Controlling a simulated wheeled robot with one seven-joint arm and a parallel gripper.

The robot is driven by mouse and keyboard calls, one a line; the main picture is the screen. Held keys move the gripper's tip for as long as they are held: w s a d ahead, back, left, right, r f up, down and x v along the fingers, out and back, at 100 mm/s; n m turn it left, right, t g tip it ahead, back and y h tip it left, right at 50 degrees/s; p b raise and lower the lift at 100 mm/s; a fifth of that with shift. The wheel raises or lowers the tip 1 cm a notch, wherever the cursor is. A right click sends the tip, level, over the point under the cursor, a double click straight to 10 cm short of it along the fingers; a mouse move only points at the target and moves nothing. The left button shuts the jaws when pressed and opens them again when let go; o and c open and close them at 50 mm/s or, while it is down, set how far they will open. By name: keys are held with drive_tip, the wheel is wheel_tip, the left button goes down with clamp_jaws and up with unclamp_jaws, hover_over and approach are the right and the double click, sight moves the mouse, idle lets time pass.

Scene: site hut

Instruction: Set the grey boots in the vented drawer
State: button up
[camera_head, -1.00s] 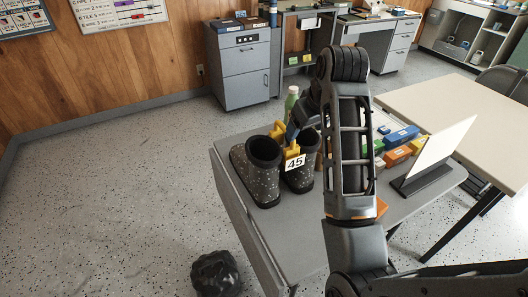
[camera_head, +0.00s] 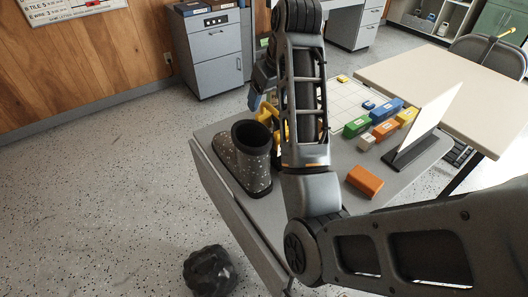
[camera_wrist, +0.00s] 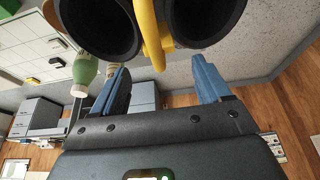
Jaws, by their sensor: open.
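The grey boots are dark and speckled and stand upright on a grey table (camera_head: 283,214). The left boot (camera_head: 250,158) is plain in the head view; the other is mostly hidden behind my arm. A yellow clip (camera_head: 270,112) sits between them; in the wrist view the yellow clip (camera_wrist: 150,35) hangs between two dark boot openings (camera_wrist: 100,28). My gripper (camera_wrist: 165,78) is open and empty, its blue fingers apart just short of the clip. In the head view my gripper (camera_head: 258,95) is above and behind the left boot. I cannot make out a vented drawer; a grey drawer cabinet (camera_head: 218,72) stands behind.
Coloured blocks and an orange block (camera_head: 364,181) lie on the table's right, beside an upright white panel (camera_head: 428,118). A green bottle (camera_wrist: 84,72) shows in the wrist view. A pale table (camera_head: 450,85) stands at right.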

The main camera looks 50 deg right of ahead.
sight(264, 105)
drive_tip(key=b+x, duration=0.1)
drive_tip(key=x, duration=0.3)
drive_tip(key=shift+w+f, duration=0.15)
drive_tip(key=shift+w, duration=0.05)
drive_tip(key=shift+c, duration=0.3)
clamp_jaws()
idle(0.5)
